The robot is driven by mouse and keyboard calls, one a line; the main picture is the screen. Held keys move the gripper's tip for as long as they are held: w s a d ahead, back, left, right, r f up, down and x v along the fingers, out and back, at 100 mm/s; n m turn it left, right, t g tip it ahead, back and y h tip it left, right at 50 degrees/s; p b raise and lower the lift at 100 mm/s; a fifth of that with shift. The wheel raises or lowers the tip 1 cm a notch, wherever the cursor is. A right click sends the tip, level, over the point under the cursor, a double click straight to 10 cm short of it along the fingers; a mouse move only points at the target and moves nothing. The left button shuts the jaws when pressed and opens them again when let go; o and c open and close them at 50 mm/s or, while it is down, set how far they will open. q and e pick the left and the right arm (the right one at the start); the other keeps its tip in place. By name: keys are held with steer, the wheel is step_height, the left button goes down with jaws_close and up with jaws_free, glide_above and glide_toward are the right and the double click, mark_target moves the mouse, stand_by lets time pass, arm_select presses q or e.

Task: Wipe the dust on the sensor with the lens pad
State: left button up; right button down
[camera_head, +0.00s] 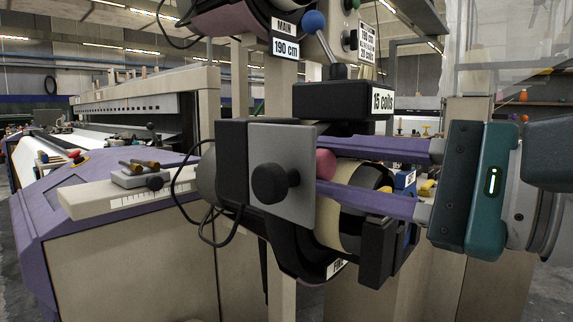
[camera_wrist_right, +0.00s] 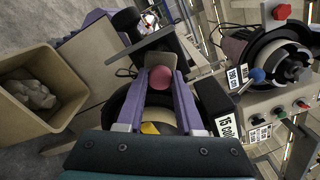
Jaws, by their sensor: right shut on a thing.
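My right gripper (camera_head: 324,166) reaches in from the right with its two purple fingers. It is shut on a pink rounded pad (camera_head: 326,160), which appears to be the lens pad. The pad also shows between the fingertips in the right wrist view (camera_wrist_right: 161,78). Just beyond the pad stands a grey plate with a black knob (camera_head: 262,140), mounted on a dark housing; this may be the sensor part. I cannot tell whether the pad touches it. The sensor's face and any dust are not visible from here. My left gripper is not in view.
A black box labelled "15 coils" (camera_head: 341,99) sits just above the fingers. A cream and black drum (camera_head: 330,222) lies below them. A loom with a purple cover (camera_head: 50,206) stands left. An open bin (camera_wrist_right: 61,72) shows in the wrist view.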

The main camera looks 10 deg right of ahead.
steer(key=shift+w+a, duration=0.45)
steer(key=shift+w, duration=0.1)
